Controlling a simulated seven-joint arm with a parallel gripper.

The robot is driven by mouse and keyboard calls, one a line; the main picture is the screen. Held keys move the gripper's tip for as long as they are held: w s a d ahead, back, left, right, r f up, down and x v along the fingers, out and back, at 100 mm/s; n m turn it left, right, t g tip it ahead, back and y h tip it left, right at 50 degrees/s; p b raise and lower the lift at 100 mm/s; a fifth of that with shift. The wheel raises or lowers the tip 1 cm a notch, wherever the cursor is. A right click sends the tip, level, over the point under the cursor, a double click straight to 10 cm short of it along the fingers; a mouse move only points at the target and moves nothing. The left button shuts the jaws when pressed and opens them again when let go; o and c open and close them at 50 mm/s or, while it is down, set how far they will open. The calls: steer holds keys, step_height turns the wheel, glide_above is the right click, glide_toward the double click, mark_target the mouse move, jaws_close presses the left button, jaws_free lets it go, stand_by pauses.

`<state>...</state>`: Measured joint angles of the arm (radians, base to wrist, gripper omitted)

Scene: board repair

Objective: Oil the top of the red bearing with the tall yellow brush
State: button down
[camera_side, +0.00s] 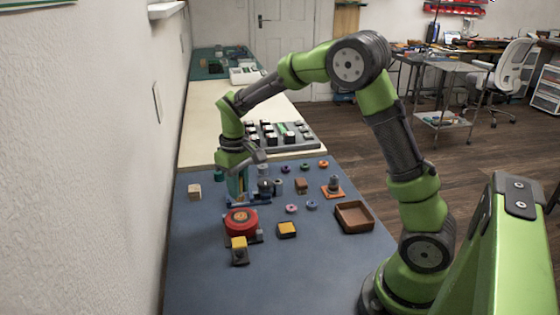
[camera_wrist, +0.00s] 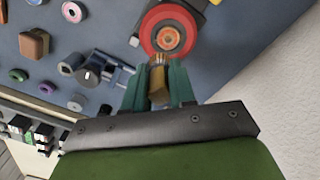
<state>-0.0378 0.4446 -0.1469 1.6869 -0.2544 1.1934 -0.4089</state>
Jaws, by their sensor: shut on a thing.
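The red bearing (camera_side: 240,223) sits on a dark base on the blue mat, its top facing up. In the wrist view the red bearing (camera_wrist: 150,32) shows as a red ring with an orange centre, just beyond my fingertips. My gripper (camera_side: 237,190) points down behind the bearing. In the wrist view its teal fingers (camera_wrist: 158,82) are shut on a yellow-tan handle with a metallic end, apparently the yellow brush (camera_wrist: 158,88). The brush's end points toward the bearing's near edge; I cannot tell whether they touch. In the side view the fingers hide most of the brush.
A blue fixture (camera_side: 262,198) with dark cylindrical parts stands beside my gripper. Yellow-topped blocks (camera_side: 287,230) (camera_side: 239,244) lie near the bearing. A brown tray (camera_side: 354,217) is at the right.

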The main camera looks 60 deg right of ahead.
step_height(320, 180, down, 3)
steer(key=shift+f, duration=0.2)
steer(key=shift+s+a+f, duration=0.15)
steer(key=shift+a+f, duration=0.1)
steer(key=shift+s+a, duration=1.1)
steer(key=shift+a, duration=0.15)
steer(key=shift+w+d, duration=1.05)
steer(key=shift+d, duration=0.2)
steer(key=shift+w+d+r, duration=0.15)
steer(key=shift+r, duration=0.45)
steer(key=shift+w+d+r, duration=0.1)
steer(key=shift+r, duration=3.35)
